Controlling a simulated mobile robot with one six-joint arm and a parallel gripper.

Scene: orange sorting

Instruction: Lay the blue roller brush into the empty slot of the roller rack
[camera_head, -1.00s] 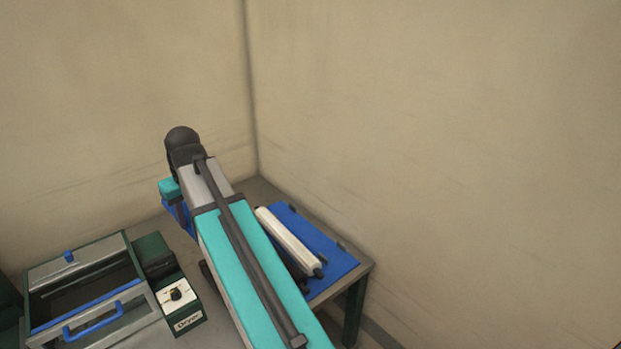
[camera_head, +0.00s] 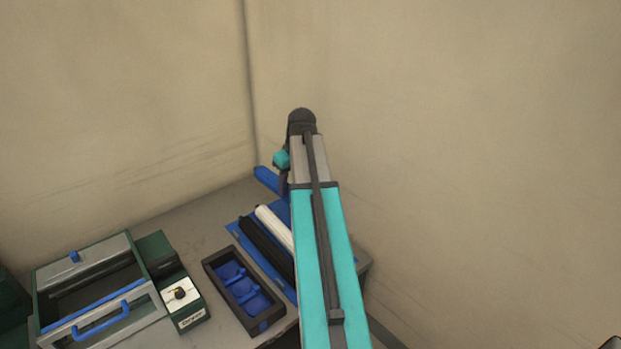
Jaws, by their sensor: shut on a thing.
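The roller rack (camera_head: 235,231) is a blue board on the table. A white roller (camera_head: 274,226) and a black roller (camera_head: 266,246) lie on it side by side. My arm covers the rack's right part, so the empty slot is hidden. My gripper (camera_head: 284,183), mostly hidden beside the arm's end, is shut on the blue roller brush (camera_head: 267,179). Only the brush's left end shows, beyond the rack's far end. It looks raised above the table, but its exact height is unclear.
A dark tray (camera_head: 212,268) with several blue pieces stands left of the rack. A green and grey dryer (camera_head: 98,262) with a blue handle and a control box (camera_head: 191,315) are further left. Walls meet in a corner close behind the table (camera_head: 190,226).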

